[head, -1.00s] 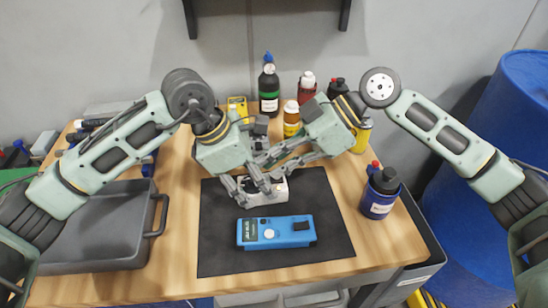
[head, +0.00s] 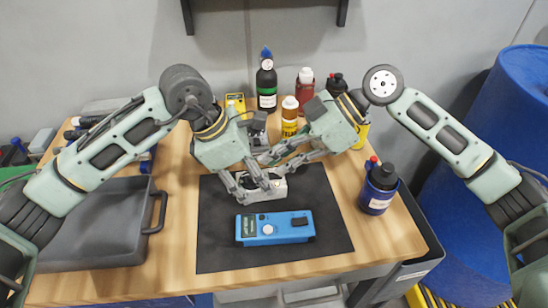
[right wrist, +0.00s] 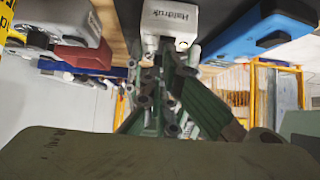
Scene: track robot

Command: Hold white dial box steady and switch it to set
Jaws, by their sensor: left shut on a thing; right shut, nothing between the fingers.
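The white dial box (head: 279,189) lies on the black mat (head: 325,222), behind the blue device. It also shows at the top of the right wrist view (right wrist: 171,18), with dark lettering on its face. My left gripper (head: 256,190) is shut on the white dial box from above, and its fingers hide much of the box and its dial. My right gripper (head: 265,160) is shut and empty just behind the box, close to the left fingers. Whether it touches the box is unclear. The dial's setting cannot be read.
A blue device (head: 275,228) lies in front of the box. Several bottles, including a black one (head: 267,84) and a yellow one (head: 289,118), stand behind. A blue bottle (head: 378,188) stands right of the mat, and a grey tray (head: 92,257) lies left.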

